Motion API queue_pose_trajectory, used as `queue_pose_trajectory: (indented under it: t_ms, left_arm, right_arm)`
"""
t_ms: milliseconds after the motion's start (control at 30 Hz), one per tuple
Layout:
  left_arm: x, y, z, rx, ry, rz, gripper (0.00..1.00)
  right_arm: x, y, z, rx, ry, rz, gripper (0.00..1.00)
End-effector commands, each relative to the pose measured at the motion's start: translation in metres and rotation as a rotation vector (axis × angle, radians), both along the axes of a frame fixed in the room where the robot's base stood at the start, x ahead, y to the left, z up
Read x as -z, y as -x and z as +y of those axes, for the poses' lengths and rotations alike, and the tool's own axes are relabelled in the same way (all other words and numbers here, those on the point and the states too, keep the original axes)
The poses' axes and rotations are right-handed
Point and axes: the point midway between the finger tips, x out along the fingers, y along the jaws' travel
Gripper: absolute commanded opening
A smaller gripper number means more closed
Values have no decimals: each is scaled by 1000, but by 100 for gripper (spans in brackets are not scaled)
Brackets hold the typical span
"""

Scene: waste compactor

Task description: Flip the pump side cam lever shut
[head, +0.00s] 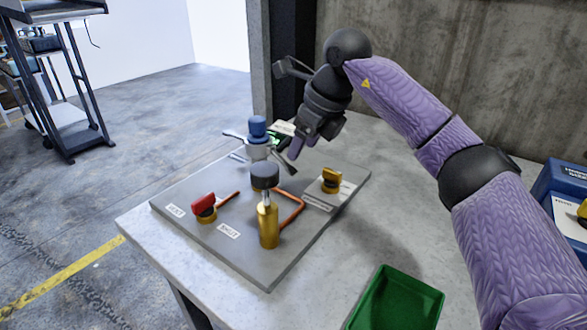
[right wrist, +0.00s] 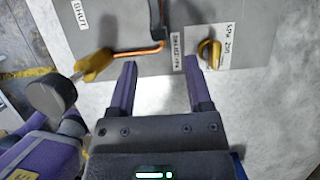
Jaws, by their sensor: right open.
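A grey coupling with a blue top (head: 258,127) stands near the back of the grey mounting plate (head: 240,255). Pale lever arms (head: 234,135) stick out at its left, and a dark part shows at its right, near my gripper. I cannot tell which arm is the pump side cam lever. My right gripper (head: 299,150) is open just right of the coupling. In the right wrist view its two purple fingers (right wrist: 160,88) are spread with nothing between them, over the plate's edge. The coupling is not clearly seen there. My left gripper is not in view.
A brass fitting with a dark cap (head: 268,222), a red-handled valve (head: 204,205) and a yellow knob (head: 331,181) stand on the plate. The yellow knob also shows in the right wrist view (right wrist: 207,52). A green tray (head: 397,300) lies at the front right.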

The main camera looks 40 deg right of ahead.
Motion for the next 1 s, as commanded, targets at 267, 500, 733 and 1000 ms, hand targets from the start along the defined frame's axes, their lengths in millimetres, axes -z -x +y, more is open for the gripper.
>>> queue_pose_trajectory:
  t_ms: [267, 500, 733, 1000]
  left_arm:
    - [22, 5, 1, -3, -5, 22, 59]
    - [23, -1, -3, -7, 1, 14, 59]
    - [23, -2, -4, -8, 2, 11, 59]
    - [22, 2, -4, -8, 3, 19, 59]
  right_arm:
    - [48, -18, 7, -3, -2, 1, 65]
    - [49, -19, 8, -3, -2, -2, 65]
    - [49, -19, 8, -4, -3, -2, 27]
    - [49, -19, 8, -4, -3, -2, 0]
